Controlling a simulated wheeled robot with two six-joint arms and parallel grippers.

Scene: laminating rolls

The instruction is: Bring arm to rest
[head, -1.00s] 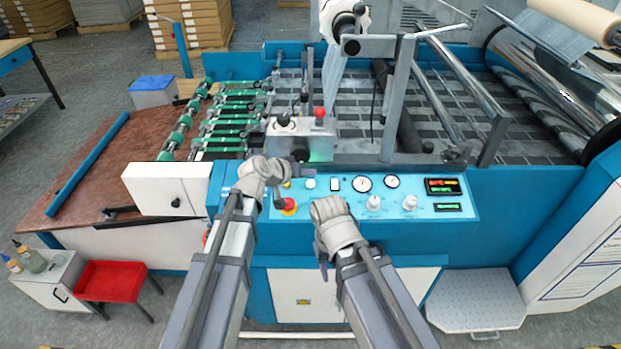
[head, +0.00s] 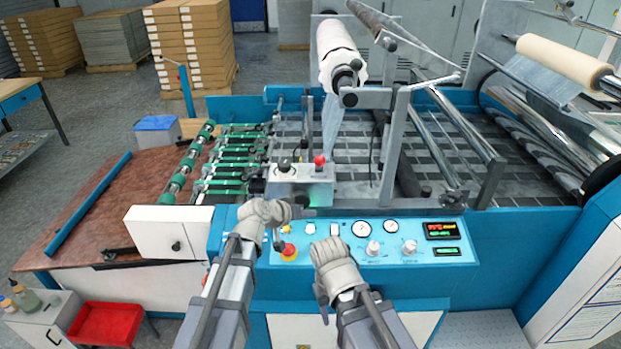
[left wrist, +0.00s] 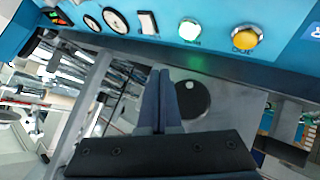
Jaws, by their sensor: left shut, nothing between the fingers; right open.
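My left gripper (head: 302,213) is in front of the upper part of the blue control panel (head: 310,262), its hand left of the panel's middle. In the left wrist view its two dark fingers (left wrist: 157,98) are together with nothing between them. They are near a round black knob (left wrist: 192,100) on a grey box; I cannot tell whether they touch it. My right gripper (head: 322,300) hangs in front of the panel, lower and to the right. It is open, its fingers mostly hidden by the hand and forearm.
A red emergency button (head: 288,251), dials (head: 361,229) and knobs cover the panel. Behind it stands a grey box (head: 300,186) with a red-topped knob. A cream roll (head: 565,62) lies at the upper right.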

